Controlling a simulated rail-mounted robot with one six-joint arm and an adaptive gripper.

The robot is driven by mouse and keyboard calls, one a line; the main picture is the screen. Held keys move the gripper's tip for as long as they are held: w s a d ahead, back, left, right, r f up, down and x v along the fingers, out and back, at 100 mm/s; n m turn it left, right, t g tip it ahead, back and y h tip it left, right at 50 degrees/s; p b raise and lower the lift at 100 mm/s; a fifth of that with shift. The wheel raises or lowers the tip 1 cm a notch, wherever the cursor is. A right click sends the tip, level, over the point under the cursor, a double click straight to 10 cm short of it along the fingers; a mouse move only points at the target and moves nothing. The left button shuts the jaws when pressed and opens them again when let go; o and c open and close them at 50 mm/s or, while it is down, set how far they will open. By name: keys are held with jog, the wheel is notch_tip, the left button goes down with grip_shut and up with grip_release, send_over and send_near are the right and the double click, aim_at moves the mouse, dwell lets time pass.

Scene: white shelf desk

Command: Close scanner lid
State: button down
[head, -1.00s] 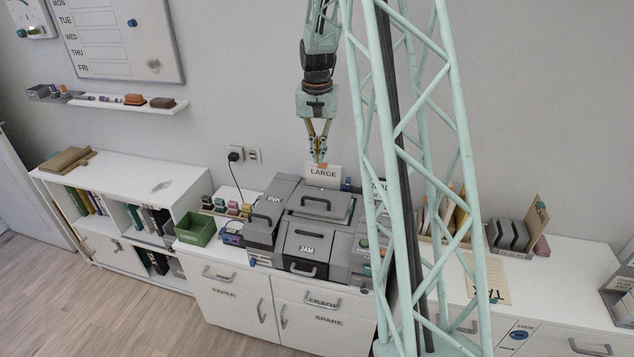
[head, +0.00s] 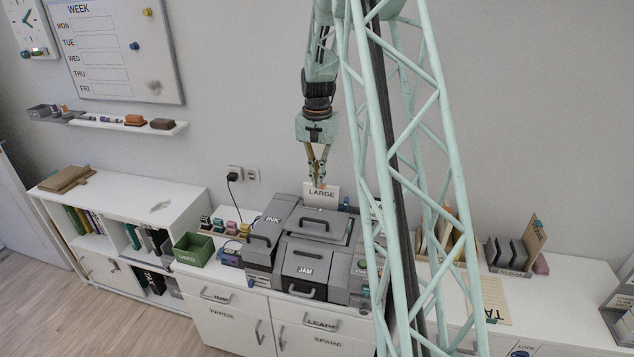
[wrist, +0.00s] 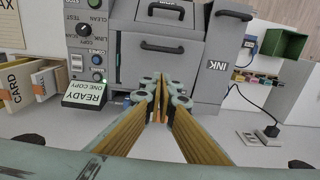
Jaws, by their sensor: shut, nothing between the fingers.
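The grey copier (head: 352,272) stands on the white cabinet in the head view. Its scanner lid (head: 297,222), a grey panel with a dark handle (head: 320,222), is on top. The lid looks roughly flat, but I cannot tell whether a gap remains under it.
The INK section (wrist: 216,65) flanks the copier's middle, and the control panel (wrist: 92,50) is on its other side. A green tray (head: 194,249) stands left of it. The wall (head: 240,110) is close behind my gripper. My lattice column hides the copier's right side.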

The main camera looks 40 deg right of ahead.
send_over(314, 220)
jog(key=w+d, duration=0.2)
jog(key=d, duration=0.1)
notch_tip(314, 220, down, 10)
jog(key=shift+r, duration=0.1)
jog(key=shift+s+a+f+p, duration=0.3)
jog(key=shift+s+a+f, duration=0.2)
jog(key=shift+a+f, duration=0.35)
jog(key=shift+s+a+f+b, duration=0.3)
jog(key=shift+a+f+b, duration=0.05)
jog(key=shift+f+b, duration=0.35)
jog(key=shift+s+a+f+b, duration=0.25)
jog(key=shift+a+f+b, duration=0.1)
jog(key=shift+f+b, duration=0.35)
jog(key=shift+r, duration=0.15)
